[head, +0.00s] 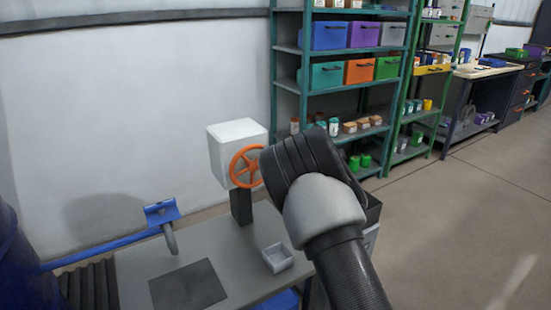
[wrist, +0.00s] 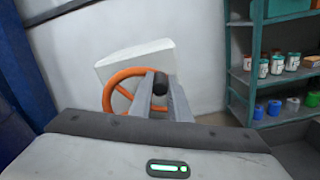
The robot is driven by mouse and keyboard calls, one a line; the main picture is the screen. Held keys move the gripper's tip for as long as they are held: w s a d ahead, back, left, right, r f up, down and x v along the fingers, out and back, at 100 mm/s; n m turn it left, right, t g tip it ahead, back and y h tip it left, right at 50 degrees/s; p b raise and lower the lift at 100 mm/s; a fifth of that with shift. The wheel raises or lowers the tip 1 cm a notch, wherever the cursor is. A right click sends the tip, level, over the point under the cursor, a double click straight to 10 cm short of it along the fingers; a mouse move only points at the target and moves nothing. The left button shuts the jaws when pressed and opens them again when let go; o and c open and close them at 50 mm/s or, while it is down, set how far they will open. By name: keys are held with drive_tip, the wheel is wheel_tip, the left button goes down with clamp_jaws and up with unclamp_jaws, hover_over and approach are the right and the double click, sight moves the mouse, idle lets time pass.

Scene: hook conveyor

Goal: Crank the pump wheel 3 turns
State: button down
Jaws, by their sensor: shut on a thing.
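The pump wheel (head: 245,167) is an orange spoked ring on the front of a white box (head: 235,133) on a dark post. In the wrist view the orange wheel (wrist: 121,86) stands in front of the white box (wrist: 135,58). My gripper (wrist: 160,82) is shut on the dark, round-ended crank handle (wrist: 160,86) at the wheel's right side. In the head view my dark wrist covers the wheel's right edge, the handle and my fingers.
The grey table (head: 222,247) below carries a small light tray (head: 277,258) and a dark mat (head: 188,287). A blue bar with a hook (head: 169,237) is at the left. A green shelf (head: 340,85) with bins stands behind; open floor (head: 460,220) lies to the right.

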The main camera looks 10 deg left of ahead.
sight(253, 148)
drive_tip(key=a+n, duration=0.1)
drive_tip(key=s+r+n, duration=0.1)
drive_tip(key=n, duration=0.1)
drive_tip(key=shift+s+a+n, duration=0.2)
drive_tip(key=shift+a+n, duration=0.1)
drive_tip(key=shift+a, duration=0.1)
drive_tip(key=shift+s+a+r+n, duration=0.15)
drive_tip(key=shift+s+a+n, duration=0.3)
drive_tip(key=shift+n, duration=0.55)
drive_tip(key=shift+s+a+r+n, duration=0.1)
drive_tip(key=shift+s+a+n, duration=0.3)
drive_tip(key=shift+n, duration=0.6)
drive_tip(key=shift+a, duration=0.1)
drive_tip(key=c, duration=1.7)
unclamp_jaws()
drive_tip(key=shift+w, duration=0.1)
drive_tip(key=shift+o, duration=0.2)
drive_tip(key=p+v, duration=0.2)
drive_tip(key=v, duration=1.5)
drive_tip(key=shift+s, duration=0.2)
